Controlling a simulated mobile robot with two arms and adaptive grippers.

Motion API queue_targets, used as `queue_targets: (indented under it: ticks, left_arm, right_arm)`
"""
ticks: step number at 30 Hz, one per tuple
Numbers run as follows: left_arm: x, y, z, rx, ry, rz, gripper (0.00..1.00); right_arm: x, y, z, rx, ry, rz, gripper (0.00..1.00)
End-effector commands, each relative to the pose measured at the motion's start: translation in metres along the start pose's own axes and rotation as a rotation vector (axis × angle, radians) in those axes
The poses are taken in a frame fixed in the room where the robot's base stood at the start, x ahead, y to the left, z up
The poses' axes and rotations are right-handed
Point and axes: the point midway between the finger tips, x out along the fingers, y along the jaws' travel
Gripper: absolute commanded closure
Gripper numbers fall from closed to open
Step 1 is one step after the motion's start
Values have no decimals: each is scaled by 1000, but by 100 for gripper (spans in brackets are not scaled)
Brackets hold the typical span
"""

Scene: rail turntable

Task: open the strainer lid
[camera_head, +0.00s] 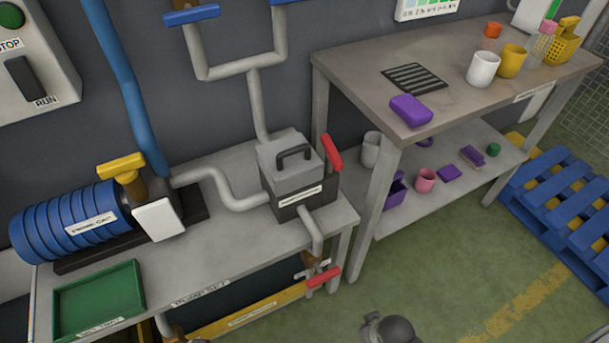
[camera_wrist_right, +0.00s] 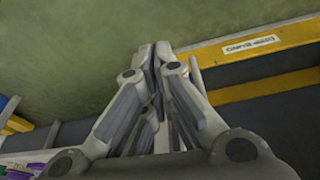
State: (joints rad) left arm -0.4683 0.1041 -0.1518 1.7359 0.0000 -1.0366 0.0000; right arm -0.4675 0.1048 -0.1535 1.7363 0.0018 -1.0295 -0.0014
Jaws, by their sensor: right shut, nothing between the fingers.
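The strainer (camera_head: 300,206) is a dark box with a white label strip, standing on the left bench among grey pipes. Its grey lid (camera_head: 284,172) has a black bar handle (camera_head: 295,151) on top and sits down on the box. A red lever (camera_head: 332,152) stands tilted at the lid's right side. My right gripper (camera_wrist_right: 160,50) is shut and empty in the right wrist view, above green floor and apart from the strainer. A grey part of what looks like my right arm shows at the bottom of the head view. My left gripper is not in view.
A red valve handle (camera_head: 324,277) sticks out below the strainer at the bench's front edge. A pump with blue rings (camera_head: 65,225) and a green tray (camera_head: 98,300) are at left. A shelved table (camera_head: 450,90) with cups stands right. Green floor in front is mostly clear.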

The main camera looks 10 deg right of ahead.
Motion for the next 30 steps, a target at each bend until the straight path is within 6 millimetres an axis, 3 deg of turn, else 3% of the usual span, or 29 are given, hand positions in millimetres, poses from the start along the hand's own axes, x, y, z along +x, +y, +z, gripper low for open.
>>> queue_targets:
  ticks: [8, 11, 12, 14, 21, 30]
  left_arm:
    - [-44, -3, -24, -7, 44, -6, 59]
    - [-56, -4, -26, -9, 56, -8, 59]
    - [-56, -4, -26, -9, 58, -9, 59]
    - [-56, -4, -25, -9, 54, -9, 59]
    - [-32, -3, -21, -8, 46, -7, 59]
    - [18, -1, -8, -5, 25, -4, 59]
  right_arm:
    - [-48, -4, -49, -23, 136, -14, 100]
    - [-68, -13, -78, -56, 260, -38, 100]
    - [-78, -21, -98, -84, 352, -59, 100]
    - [-89, -31, -120, -112, 451, -82, 100]
    - [-121, -63, -186, -180, 799, -159, 100]
    - [-165, -86, -241, -195, 1239, -222, 100]
